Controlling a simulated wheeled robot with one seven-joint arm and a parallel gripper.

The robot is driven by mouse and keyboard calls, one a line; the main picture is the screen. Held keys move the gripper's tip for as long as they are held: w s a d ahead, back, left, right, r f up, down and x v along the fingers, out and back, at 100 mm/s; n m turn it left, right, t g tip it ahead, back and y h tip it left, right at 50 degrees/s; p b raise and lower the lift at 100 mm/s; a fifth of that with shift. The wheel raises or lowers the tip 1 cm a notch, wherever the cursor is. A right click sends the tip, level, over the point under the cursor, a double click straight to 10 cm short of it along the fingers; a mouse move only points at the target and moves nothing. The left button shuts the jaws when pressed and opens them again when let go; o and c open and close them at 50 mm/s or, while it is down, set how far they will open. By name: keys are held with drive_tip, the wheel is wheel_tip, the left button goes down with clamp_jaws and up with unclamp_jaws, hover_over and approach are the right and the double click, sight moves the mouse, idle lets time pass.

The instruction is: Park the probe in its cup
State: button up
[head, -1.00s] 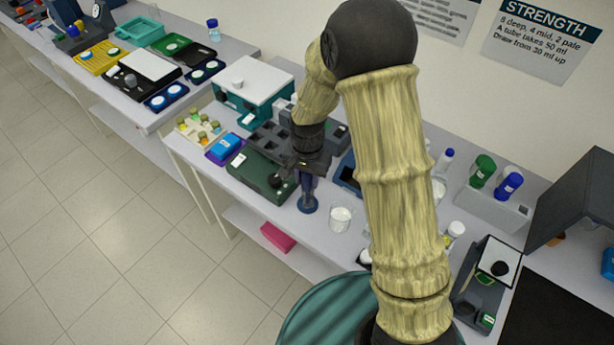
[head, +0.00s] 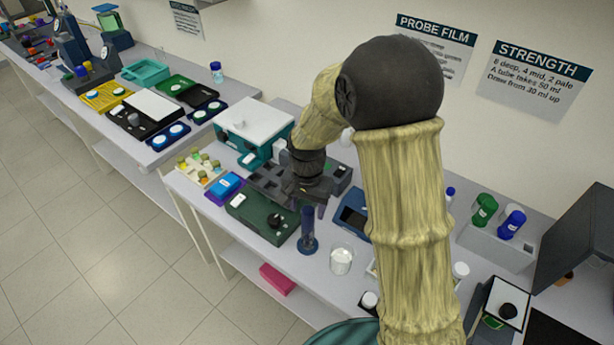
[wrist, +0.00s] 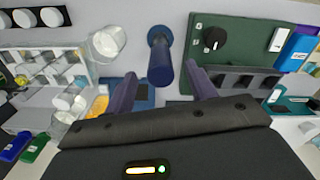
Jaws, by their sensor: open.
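A slim dark blue upright cylinder (head: 308,232) stands on a round foot on the bench, between the green box and a glass beaker. It looks like the probe's cup. I cannot tell whether its upper part is the probe seated inside. In the wrist view the same blue cylinder (wrist: 160,62) lies ahead of the fingertips, roughly centred between them and apart from both. My gripper (head: 309,207) is open, with nothing between its purple-grey fingers, just behind the cylinder. It also shows in the wrist view (wrist: 161,84). No separate probe can be made out elsewhere.
The green box (head: 262,220) with a black knob is close on the left. The beaker (head: 341,259) with white contents is close on the right. A blue device (head: 352,219) and a grey block with wells (head: 266,180) lie behind. The bench's front edge is near.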

wheel_tip(320, 180, up, 12)
drive_tip(key=b, duration=0.1)
idle(0.9)
drive_tip(key=s+d+f+n+t, duration=0.2)
drive_tip(key=s+d+f+n, duration=0.2)
drive_tip(key=s+d+f, duration=0.3)
drive_tip(key=s+d, duration=0.5)
drive_tip(key=d, duration=0.1)
drive_tip(key=shift+d+f+n+t, duration=0.2)
drive_tip(key=shift+d+n+t, duration=0.1)
drive_tip(key=shift+d, duration=0.05)
drive_tip(key=shift+s, duration=0.1)
